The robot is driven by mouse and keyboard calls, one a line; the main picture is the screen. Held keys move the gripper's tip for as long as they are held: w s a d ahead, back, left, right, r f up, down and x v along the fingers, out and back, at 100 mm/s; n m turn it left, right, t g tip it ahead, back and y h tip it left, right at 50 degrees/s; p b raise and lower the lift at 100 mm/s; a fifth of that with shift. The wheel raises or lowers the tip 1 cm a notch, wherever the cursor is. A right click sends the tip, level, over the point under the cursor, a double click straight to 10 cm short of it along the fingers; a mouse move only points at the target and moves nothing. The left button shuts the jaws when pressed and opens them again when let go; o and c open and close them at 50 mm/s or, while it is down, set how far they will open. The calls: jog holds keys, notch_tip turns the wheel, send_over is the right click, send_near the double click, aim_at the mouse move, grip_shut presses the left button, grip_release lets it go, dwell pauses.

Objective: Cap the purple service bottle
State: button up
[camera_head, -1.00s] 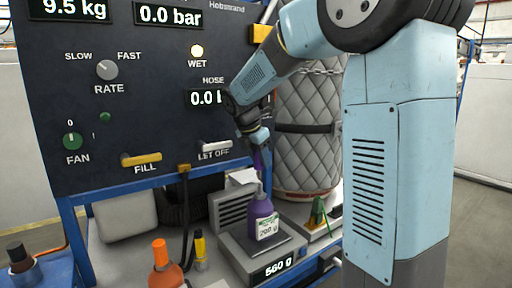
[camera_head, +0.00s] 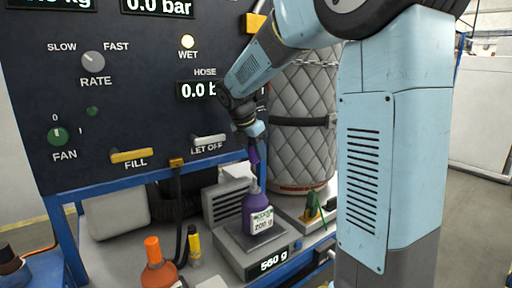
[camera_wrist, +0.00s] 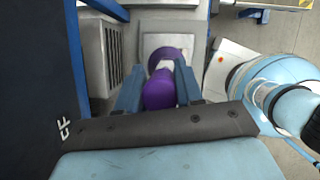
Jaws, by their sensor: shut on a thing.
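The purple service bottle (camera_head: 257,216) stands upright on the scale (camera_head: 256,243), with a white label on its front and a pale neck. My gripper (camera_head: 252,138) is above the bottle, pointing down. It is shut on a purple cap (camera_head: 254,155), which is above the bottle's neck with a small gap visible in the head view. In the wrist view the purple cap (camera_wrist: 159,92) sits between the two fingers (camera_wrist: 158,88). The bottle (camera_wrist: 166,55) shows behind it and is partly hidden by it.
The scale display (camera_head: 274,261) reads 560 g. An orange-capped bottle (camera_head: 158,268) and a yellow marker-like tube (camera_head: 194,246) stand to the left. A dark control panel (camera_head: 100,120) rises behind. A quilted grey cylinder (camera_head: 300,150) stands behind right, with a green item (camera_head: 313,205) near it.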

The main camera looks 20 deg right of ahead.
aim_at(256, 162)
jog(key=shift+f, duration=1.9)
jog(key=shift+f, duration=2.6)
dwell(0.6)
jog(key=o, duration=1.1)
jog(key=v, duration=1.3)
jog(key=shift+r, duration=0.35)
jog(key=shift+s+a, duration=0.1)
jog(key=shift+a, duration=0.05)
